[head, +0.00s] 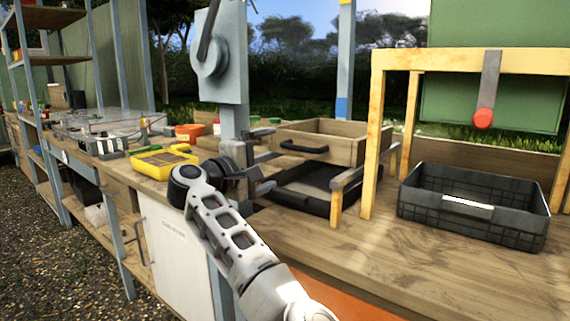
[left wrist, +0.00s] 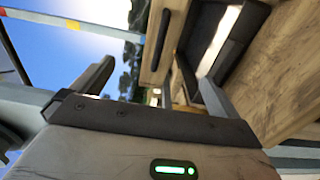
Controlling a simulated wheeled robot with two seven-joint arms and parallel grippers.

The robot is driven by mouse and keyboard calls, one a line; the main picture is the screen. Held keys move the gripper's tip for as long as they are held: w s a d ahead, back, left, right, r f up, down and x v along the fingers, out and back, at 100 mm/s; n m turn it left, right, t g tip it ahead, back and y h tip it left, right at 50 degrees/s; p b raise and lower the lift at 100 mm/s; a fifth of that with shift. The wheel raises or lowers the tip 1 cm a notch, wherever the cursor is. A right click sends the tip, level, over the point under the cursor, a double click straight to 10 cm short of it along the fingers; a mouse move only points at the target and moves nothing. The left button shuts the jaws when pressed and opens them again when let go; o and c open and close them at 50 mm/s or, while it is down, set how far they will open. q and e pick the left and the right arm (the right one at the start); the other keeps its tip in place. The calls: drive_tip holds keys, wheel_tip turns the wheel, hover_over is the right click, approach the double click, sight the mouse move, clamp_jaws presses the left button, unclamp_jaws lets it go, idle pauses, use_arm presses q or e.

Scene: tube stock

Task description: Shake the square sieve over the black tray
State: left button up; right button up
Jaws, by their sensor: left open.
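The square sieve (head: 345,148) is a wooden frame with a black handle (head: 304,147) on its near side. It stands level above the black tray (head: 292,199), which lies on the bench and holds dark material. My left gripper (head: 268,172) is open and empty, just left of the sieve and tray, with its fingers pointing toward them. It is apart from the handle. In the left wrist view, the sieve's wooden side (left wrist: 166,35) and the tray (left wrist: 228,55) show beyond the open fingers (left wrist: 155,92). My right gripper is out of view.
A yellow frame (head: 378,140) and a black crate (head: 470,209) are farther right. A yellow tray (head: 163,162) sits left of my gripper, and a grey-blue post (head: 234,120) rises behind it. The front right bench is clear.

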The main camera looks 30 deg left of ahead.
sight(297, 149)
use_arm(q)
drive_tip(key=shift+w+d, duration=0.15)
drive_tip(key=shift+w, duration=1.9)
drive_tip(key=shift+w+d, duration=0.15)
drive_tip(key=shift+w, duration=1.9)
drive_tip(key=shift+w+d, duration=0.15)
drive_tip(key=shift+w, duration=1.9)
drive_tip(key=shift+c, duration=0.3)
clamp_jaws()
